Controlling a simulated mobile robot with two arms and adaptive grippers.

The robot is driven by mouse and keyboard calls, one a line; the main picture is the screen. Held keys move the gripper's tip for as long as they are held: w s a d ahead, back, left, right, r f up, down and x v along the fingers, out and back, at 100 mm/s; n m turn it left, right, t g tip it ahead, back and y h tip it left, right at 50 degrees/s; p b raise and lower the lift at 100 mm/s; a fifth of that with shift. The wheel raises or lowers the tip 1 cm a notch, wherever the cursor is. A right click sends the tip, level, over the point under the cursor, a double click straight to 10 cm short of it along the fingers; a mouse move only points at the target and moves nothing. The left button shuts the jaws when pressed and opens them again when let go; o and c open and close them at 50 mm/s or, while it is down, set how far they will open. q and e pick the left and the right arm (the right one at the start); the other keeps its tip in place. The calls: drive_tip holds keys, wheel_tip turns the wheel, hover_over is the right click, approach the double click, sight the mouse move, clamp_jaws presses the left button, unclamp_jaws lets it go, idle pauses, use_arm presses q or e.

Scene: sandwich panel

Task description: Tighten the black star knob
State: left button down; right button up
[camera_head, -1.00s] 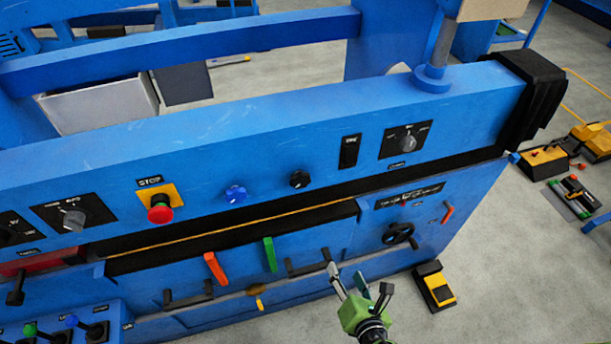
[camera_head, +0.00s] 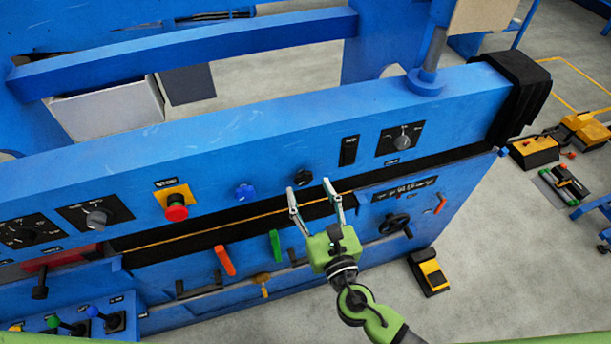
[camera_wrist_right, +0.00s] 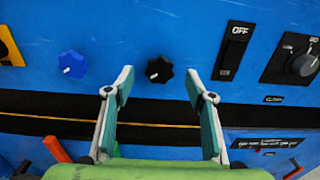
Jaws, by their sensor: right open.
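The black star knob (camera_head: 303,177) sits on the blue front panel (camera_head: 345,115), right of a blue star knob (camera_head: 244,191). In the right wrist view the black star knob (camera_wrist_right: 159,69) has a small white mark and lies between and just beyond the fingertips. My right gripper (camera_head: 312,184) is open and empty, with its fingers pointing at the panel. In the head view its left fingertip is close in front of the knob's lower left. In the wrist view its fingers (camera_wrist_right: 160,80) stand either side, apart from the knob. My left gripper is not in view.
A red stop button (camera_head: 176,207) and selector switches line the panel to the left. An OFF rocker switch (camera_wrist_right: 234,50) and a rotary selector (camera_head: 402,141) are to the right. Below the dark slot are red and green levers (camera_head: 275,246) and a black handwheel (camera_head: 394,223).

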sight(305, 179)
drive_tip(key=shift+x, duration=1.95)
drive_tip(key=c, duration=1.1)
